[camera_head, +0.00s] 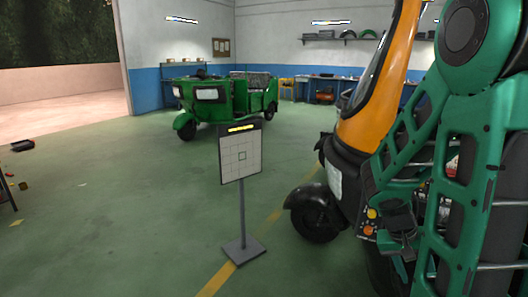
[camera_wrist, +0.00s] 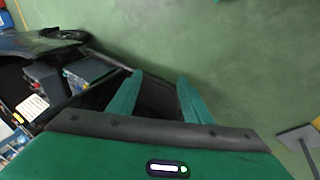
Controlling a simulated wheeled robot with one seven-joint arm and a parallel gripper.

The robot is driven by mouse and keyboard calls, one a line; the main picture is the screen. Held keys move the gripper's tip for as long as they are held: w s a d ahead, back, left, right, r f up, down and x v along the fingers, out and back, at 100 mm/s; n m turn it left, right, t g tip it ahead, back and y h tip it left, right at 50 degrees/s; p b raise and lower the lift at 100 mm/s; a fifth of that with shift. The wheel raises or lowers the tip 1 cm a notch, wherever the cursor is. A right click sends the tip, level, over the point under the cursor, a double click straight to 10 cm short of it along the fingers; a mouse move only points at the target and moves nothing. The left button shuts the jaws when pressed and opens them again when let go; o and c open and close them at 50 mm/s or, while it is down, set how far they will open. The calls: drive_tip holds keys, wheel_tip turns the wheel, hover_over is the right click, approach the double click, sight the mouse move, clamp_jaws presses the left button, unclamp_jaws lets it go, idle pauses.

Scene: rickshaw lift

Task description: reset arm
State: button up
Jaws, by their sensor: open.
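My arm, green and black, fills the right side of the head view; the gripper's fingertips cannot be made out there. In the wrist view my gripper (camera_wrist: 158,92) shows two green fingers spread apart with nothing between them. Beyond the fingers are the green floor and a dark open part of a vehicle. The yellow-orange and black rickshaw (camera_head: 376,85) stands behind my arm in the head view, partly hidden by it.
A stand with a white gridded board (camera_head: 240,160) stands mid-floor, left of the rickshaw. A green rickshaw (camera_head: 212,100) is parked farther back. Dark shelves (camera_head: 320,39) hang on the back wall. Small items lie at the far left. The left floor is largely clear.

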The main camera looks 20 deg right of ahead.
drive_tip(key=s+a+r+n+t+y, duration=0.1)
drive_tip(key=s+a+r+y, duration=0.1)
drive_tip(key=a+r, duration=0.2)
drive_tip(key=s+a+r+n+t+y, duration=0.1)
drive_tip(key=a+r, duration=0.4)
drive_tip(key=a, duration=0.6)
drive_tip(key=shift+s+r+n+y, duration=0.15)
drive_tip(key=shift+s+n+y, duration=0.35)
drive_tip(key=shift+s+y, duration=0.5)
drive_tip(key=shift+w, duration=0.2)
